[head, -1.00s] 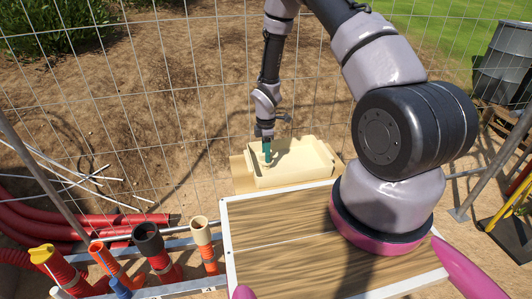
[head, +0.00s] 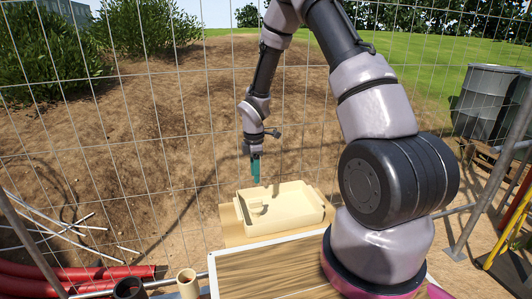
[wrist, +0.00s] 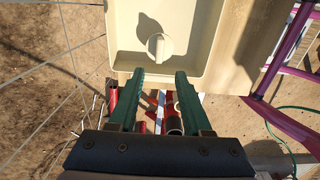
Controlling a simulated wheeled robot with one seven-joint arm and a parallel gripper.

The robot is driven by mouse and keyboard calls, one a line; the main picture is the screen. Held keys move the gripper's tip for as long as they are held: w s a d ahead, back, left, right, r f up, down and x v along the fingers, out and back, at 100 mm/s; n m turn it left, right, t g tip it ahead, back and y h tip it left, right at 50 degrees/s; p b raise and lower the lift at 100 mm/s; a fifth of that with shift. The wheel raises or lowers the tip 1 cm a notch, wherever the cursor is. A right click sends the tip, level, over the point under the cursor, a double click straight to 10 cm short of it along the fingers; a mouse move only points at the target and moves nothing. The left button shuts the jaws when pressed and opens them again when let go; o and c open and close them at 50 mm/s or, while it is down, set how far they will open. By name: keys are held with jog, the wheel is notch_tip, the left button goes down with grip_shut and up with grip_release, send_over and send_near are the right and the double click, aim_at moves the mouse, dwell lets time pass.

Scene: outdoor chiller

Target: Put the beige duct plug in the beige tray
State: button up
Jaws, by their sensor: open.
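The beige tray (head: 297,221) stands on a wooden board beyond my worktop, by the wire fence. The beige duct plug (head: 256,206) rests inside the tray, near its left side; it also shows in the wrist view (wrist: 160,46) on the tray floor, casting a shadow. My gripper (head: 256,182), with green fingers, hangs above the left part of the tray, clear of the plug. In the wrist view the fingers (wrist: 154,74) are apart with nothing held between them.
The wire fence (head: 160,130) rises behind the tray. A beige pipe end (head: 187,278) and a black one (head: 130,288) stand at the lower left. Red pipes (head: 60,278) lie farther left. The wooden worktop (head: 270,270) is bare where visible.

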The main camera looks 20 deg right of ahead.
jog(key=s+d+r+m+t, duration=0.25)
jog(key=r+m, duration=0.25)
jog(key=r, duration=0.8)
jog(key=s+d+r+m+t, duration=0.1)
jog(key=s+d+r+m, duration=0.4)
jog(key=r, duration=0.8)
jog(key=s+a+r+m+t+y, duration=0.1)
jog(key=s+r+m+t+y, duration=0.1)
jog(key=s+r+m, duration=1)
jog(key=s+r+t, duration=0.1)
jog(key=s+r, duration=0.1)
jog(key=s, duration=0.2)
jog(key=shift+s+t, duration=0.35)
jog(key=shift+s, duration=0.05)
jog(key=shift+r, duration=0.1)
jog(key=shift+a, duration=0.15)
